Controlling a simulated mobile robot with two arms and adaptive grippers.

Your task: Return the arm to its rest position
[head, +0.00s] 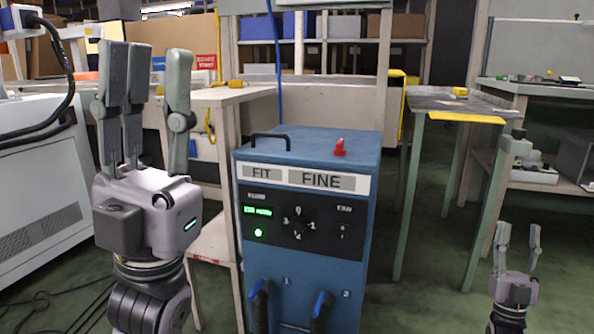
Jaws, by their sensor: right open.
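My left gripper (150,78) is large and near at the left of the head view. Its grey fingers point straight up and stand apart, with nothing between them. Its wrist is upright at the lower left, in front of a wooden bench. My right gripper (518,238) is smaller, at the lower right. Its two fingers also point up, apart and empty. Neither gripper is seen touching anything. The upper arm links are out of view.
A blue cabinet (303,258) marked "FIT FINE" stands between the grippers, with a red knob (340,148) on top and hoses in front. A white machine (42,170) is at the left. A green-legged table (440,102) stands behind the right gripper. Green floor shows between.

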